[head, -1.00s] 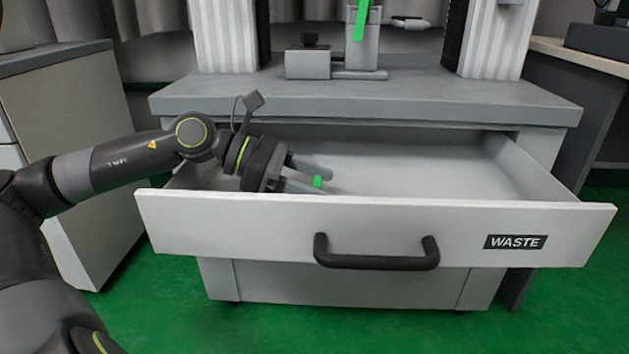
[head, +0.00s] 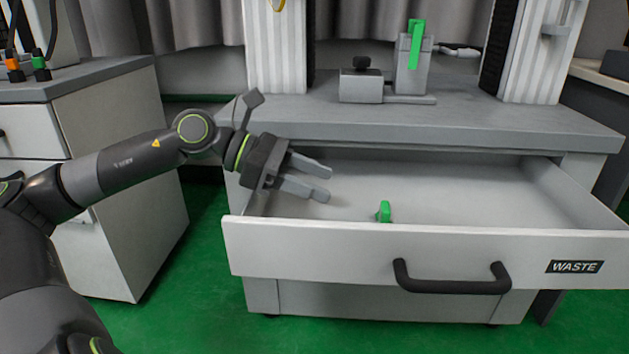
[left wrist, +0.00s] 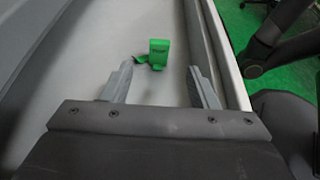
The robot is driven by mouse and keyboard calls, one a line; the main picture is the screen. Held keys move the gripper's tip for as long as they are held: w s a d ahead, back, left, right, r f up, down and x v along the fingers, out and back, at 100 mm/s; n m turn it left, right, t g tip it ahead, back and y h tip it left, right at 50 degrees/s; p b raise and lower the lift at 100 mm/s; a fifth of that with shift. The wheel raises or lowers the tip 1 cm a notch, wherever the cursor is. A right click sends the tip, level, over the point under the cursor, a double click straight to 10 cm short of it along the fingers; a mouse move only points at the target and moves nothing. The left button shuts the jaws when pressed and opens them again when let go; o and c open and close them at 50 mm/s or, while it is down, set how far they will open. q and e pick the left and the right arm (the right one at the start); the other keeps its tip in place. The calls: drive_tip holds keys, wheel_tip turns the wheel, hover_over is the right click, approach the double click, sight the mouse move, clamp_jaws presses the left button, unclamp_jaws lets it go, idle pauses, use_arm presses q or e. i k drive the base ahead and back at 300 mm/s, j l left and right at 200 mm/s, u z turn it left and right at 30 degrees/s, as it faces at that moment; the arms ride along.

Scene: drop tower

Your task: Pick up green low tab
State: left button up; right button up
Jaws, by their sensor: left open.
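A small green tab (head: 384,211) lies in the open drawer, close behind its front panel. In the left wrist view the green tab (left wrist: 159,52) has a block-like upright part and a low part at its foot, ahead of the fingertips. Another green strip (head: 416,45) stands upright in the grey fixture on the bench. My left gripper (head: 324,183) is open and empty over the left part of the drawer, left of the tab and apart from it. The left gripper's fingers (left wrist: 160,82) are spread in the wrist view. My right gripper is not in view.
The drawer (head: 315,255) labelled WASTE is pulled out, with a black handle (head: 452,279) in front. Its floor is otherwise bare. The bench (head: 300,112) overhangs its back. A cabinet (head: 125,190) stands at left.

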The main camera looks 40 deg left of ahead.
sight(411, 22)
drive_tip(key=k+j, duration=0.15)
drive_tip(key=j, duration=0.15)
drive_tip(key=k+j, duration=0.1)
drive_tip(key=j, duration=0.25)
drive_tip(key=k+j, duration=0.15)
drive_tip(key=j, duration=0.15)
drive_tip(key=k+j, duration=0.1)
drive_tip(key=j, duration=0.25)
